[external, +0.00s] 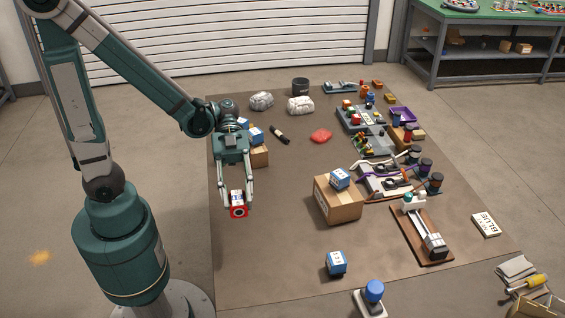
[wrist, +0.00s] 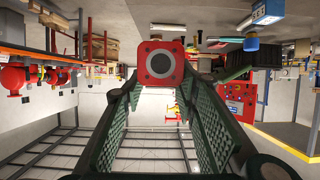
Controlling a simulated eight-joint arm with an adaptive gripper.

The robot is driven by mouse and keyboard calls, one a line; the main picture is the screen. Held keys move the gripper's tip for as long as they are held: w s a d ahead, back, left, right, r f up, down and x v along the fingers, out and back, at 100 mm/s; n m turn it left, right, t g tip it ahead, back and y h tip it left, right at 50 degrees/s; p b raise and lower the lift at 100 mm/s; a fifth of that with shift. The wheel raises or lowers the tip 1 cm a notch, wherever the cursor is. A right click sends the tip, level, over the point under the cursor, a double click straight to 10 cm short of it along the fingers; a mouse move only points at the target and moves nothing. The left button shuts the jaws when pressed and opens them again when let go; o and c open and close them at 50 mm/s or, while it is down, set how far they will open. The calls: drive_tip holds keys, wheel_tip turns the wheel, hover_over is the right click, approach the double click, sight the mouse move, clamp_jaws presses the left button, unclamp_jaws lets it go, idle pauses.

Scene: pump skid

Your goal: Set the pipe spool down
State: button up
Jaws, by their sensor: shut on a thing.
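The pipe spool (external: 239,210) is a short piece with a red square flange and a dark round bore, and its side looks white. My gripper (external: 237,195) is shut on it and points down over the left part of the brown mat. The spool seems to be held above the mat, but I cannot tell how high. In the wrist view the spool's red flange (wrist: 160,63) faces the camera between the two green ribbed fingers (wrist: 165,105). The rest of the spool is hidden behind the flange.
A cardboard box (external: 338,204) with a blue box on it stands to the right of my gripper. Another cardboard box (external: 259,156) is behind the gripper. A blue box (external: 336,262) stands nearer the front. The mat (external: 275,235) is bare around the spool's front and right.

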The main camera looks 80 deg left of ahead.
wheel_tip(320, 180, down, 7)
drive_tip(key=shift+r, duration=0.2)
idle(0.3)
drive_tip(key=shift+f, duration=0.1)
drive_tip(key=shift+f+b, duration=1.1)
drive_tip(key=shift+f, duration=1.7)
drive_tip(key=shift+f+b, duration=0.85)
drive_tip(key=shift+f, duration=1.25)
drive_tip(key=o, duration=1)
